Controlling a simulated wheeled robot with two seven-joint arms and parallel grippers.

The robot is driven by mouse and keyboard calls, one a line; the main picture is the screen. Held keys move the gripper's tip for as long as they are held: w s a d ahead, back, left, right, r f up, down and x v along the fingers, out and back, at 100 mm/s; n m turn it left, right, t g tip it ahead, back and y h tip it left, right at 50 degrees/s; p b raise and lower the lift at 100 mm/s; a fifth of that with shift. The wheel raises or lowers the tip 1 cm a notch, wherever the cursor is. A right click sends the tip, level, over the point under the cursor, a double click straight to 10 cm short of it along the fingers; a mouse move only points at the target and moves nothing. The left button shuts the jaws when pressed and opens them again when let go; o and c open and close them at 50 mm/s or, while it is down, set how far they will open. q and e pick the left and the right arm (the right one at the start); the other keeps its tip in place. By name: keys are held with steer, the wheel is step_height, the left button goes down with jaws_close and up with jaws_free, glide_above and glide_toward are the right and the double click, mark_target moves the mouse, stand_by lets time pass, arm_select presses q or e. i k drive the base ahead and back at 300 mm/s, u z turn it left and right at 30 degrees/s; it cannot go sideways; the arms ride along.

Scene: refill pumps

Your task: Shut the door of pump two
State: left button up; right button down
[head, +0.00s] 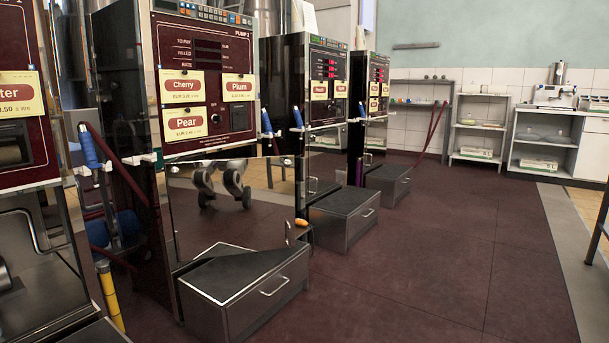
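Pump two (208,80) stands at the left of the head view, with a dark red front marked PUMP 2 and cards reading Cherry, Plum and Pear. Below its front is a mirror-like steel door (262,205). The door's right edge reaches past the right side of the pump's front, so it appears to stand open, swung out from the left. A small orange-ended handle (301,223) shows near its right edge. Grey rounded shapes are reflected in the door. Neither of my grippers is in view.
A steel step box (268,288) with a dark top stands under the door. Blue nozzles (90,147) hang between pumps. A yellow-black post (110,296) is at lower left. More pumps (325,85) stand behind. The dark red floor (430,240) to the right is clear.

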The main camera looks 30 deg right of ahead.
mark_target(219, 207)
steer(key=z, duration=0.7)
steer(key=i, duration=0.8)
steer(key=z, duration=0.65)
steer(key=i, duration=1)
steer(key=u, duration=0.45)
